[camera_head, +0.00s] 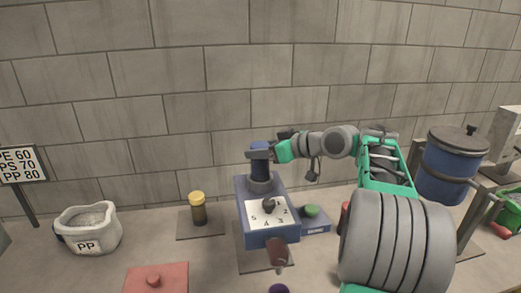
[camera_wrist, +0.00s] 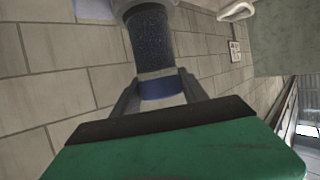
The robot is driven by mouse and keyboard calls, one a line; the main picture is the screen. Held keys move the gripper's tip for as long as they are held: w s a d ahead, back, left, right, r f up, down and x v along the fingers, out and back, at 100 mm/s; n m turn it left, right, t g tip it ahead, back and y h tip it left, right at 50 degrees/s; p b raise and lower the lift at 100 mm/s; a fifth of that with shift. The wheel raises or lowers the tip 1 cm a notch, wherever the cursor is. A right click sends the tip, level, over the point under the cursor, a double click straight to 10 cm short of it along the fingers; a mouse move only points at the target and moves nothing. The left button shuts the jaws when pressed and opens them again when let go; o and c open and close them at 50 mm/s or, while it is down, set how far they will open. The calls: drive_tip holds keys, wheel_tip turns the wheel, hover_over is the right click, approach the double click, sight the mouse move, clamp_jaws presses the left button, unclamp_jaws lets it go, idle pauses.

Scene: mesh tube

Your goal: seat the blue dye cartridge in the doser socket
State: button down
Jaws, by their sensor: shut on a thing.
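The blue dye cartridge (camera_head: 260,146) stands upright above the doser (camera_head: 246,226), a blue box with a numbered dial. My gripper (camera_head: 262,155) comes from the right and is shut on the cartridge near its blue top. In the wrist view my gripper's fingers (camera_wrist: 160,93) flank the cartridge's blue band, and its dark speckled body (camera_wrist: 150,42) runs to a grey collar (camera_wrist: 128,6). The socket (camera_head: 262,184) is the grey collar on top of the doser. The cartridge's lower end meets it or enters it; how deep is hidden.
A yellow-capped cartridge (camera_head: 198,210) stands on a pad to the left. A dark red cartridge (camera_head: 277,252) is in front of the doser.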

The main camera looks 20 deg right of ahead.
drive_tip(key=shift+f+b, duration=0.45)
drive_tip(key=shift+f, duration=0.1)
drive_tip(key=c, duration=0.5)
unclamp_jaws()
drive_tip(key=v, duration=0.8)
drive_tip(key=shift+b, duration=0.35)
drive_tip(key=shift+f, duration=0.1)
